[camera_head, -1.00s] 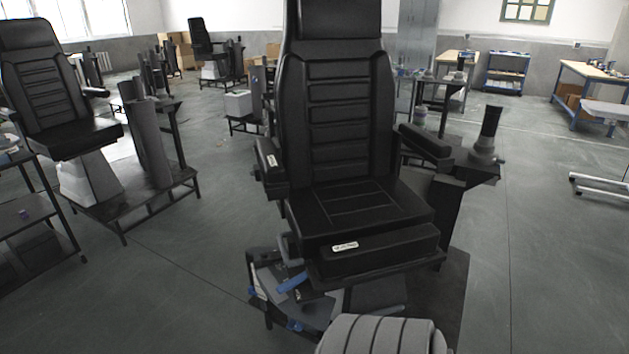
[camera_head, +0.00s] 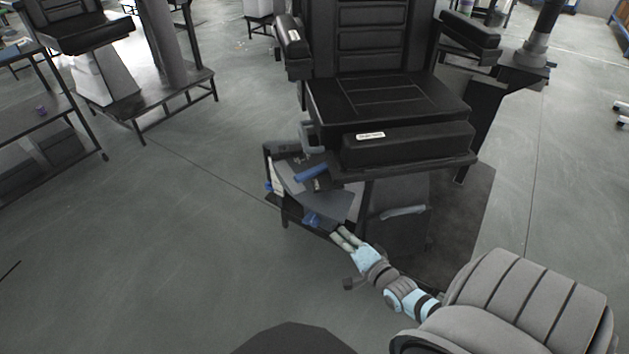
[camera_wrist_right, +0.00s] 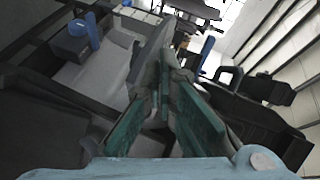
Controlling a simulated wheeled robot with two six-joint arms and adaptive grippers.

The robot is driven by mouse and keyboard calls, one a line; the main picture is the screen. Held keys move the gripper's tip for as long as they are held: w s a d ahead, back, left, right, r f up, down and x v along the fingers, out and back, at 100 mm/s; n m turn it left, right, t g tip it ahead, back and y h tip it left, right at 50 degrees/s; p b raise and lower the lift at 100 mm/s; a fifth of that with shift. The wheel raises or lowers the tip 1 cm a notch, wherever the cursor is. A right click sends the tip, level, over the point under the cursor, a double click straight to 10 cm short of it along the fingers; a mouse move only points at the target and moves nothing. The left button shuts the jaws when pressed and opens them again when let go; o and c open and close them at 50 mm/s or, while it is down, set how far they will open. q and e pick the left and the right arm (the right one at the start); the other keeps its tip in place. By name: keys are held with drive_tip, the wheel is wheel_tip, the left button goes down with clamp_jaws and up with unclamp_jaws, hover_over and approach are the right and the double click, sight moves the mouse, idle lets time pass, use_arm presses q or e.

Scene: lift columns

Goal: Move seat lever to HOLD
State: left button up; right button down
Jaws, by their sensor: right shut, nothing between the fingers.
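The black operator seat (camera_head: 385,95) stands in front of me. Under its left front corner is a grey panel (camera_head: 325,197) with a blue lever handle (camera_head: 311,172) on it. A second blue part (camera_head: 311,220) sits lower, at the panel's bottom edge. My right gripper (camera_head: 341,234) is shut and empty, low beside the lower blue part. I cannot tell whether they touch. In the right wrist view the green-padded fingers (camera_wrist_right: 166,85) are close together, with one blue part (camera_wrist_right: 92,30) at upper left and another (camera_wrist_right: 207,48) at upper right. Any lever position marking is unreadable. My left gripper is not in view.
The seat's front edge (camera_head: 410,145) overhangs the panel. A dark pedestal (camera_head: 400,215) stands right of the gripper. A black armrest (camera_head: 470,37) and a joystick column (camera_head: 540,40) are at the right. The grey floor (camera_head: 190,260) at left front is clear.

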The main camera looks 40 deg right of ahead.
drive_tip(key=w+r+m+t, duration=0.3)
drive_tip(key=w+r, duration=0.1)
drive_tip(key=r, duration=0.3)
drive_tip(key=b, duration=0.7)
approach(303, 178)
drive_tip(key=w, duration=0.4)
drive_tip(key=shift+w+d+f, duration=0.1)
drive_tip(key=shift+w+d, duration=0.25)
drive_tip(key=shift+w, duration=0.05)
drive_tip(key=shift+w+b, duration=0.7)
drive_tip(key=shift+w, duration=0.05)
drive_tip(key=shift+w+d, duration=0.1)
drive_tip(key=shift+w, duration=0.1)
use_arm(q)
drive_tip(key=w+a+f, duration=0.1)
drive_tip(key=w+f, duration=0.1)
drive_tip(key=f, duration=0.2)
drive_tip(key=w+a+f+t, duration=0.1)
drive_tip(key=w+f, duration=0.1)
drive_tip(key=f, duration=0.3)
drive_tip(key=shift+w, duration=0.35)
use_arm(e)
drive_tip(key=shift+w+r, duration=0.1)
drive_tip(key=shift+r, duration=0.15)
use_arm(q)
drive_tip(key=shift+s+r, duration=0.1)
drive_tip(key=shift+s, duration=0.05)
use_arm(e)
drive_tip(key=shift+w+r+g, duration=0.1)
drive_tip(key=shift+g, duration=0.2)
